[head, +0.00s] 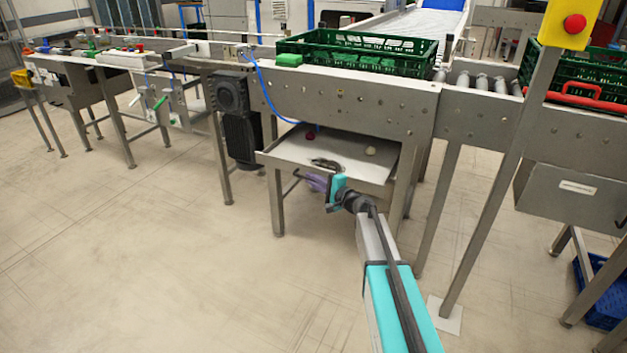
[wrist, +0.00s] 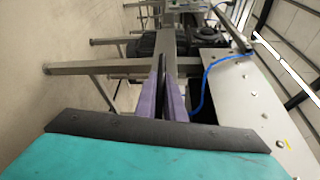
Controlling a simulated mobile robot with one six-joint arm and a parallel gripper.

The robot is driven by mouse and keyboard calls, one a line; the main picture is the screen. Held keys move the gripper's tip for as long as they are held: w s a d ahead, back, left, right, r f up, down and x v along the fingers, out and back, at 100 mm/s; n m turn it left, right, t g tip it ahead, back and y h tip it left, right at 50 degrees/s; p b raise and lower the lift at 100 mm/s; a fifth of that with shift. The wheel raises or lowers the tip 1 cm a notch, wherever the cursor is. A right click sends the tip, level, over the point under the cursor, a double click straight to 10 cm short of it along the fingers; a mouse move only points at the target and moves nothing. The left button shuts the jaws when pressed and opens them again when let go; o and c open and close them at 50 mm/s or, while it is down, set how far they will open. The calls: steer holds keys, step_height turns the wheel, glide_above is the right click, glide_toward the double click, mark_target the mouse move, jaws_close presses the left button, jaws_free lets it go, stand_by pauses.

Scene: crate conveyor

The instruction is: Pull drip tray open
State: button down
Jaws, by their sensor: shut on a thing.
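The drip tray (head: 290,150) is a shallow grey metal tray under the conveyor frame, and its front part shows out past the frame. A dark red item (head: 310,135), a pale round item (head: 370,151) and a dark item (head: 325,164) lie in it. My gripper (head: 317,183) is at the tray's front edge, with its purple fingers shut on the tray's handle (head: 291,183). In the wrist view the purple fingers (wrist: 166,100) close on a thin dark bar. My gripper hides part of the handle.
A green crate (head: 360,62) sits on the conveyor above the tray. A dark motor (head: 238,120) hangs left of it, and a blue cable loops down. Metal legs (head: 274,203) flank the tray. The floor in front and to the left is clear.

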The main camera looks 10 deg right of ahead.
steer(key=s+a+b, duration=0.6)
steer(key=s+a, duration=0.3)
steer(key=s, duration=0.3)
steer(key=shift+s, duration=0.4)
steer(key=shift+a, duration=0.1)
steer(key=c, duration=1.8)
jaws_free()
steer(key=shift+c, duration=0.2)
steer(key=shift+s, duration=0.1)
steer(key=p+v, duration=0.3)
steer(key=v, duration=0.5)
steer(key=shift+s+p, duration=0.15)
steer(key=shift+p, duration=0.2)
steer(key=p+v, duration=0.2)
steer(key=p, duration=0.5)
steer(key=shift+s+d+r, duration=0.15)
steer(key=shift+s+d, duration=0.05)
steer(key=shift+p+v, duration=1.4)
steer(key=shift+p, duration=0.35)
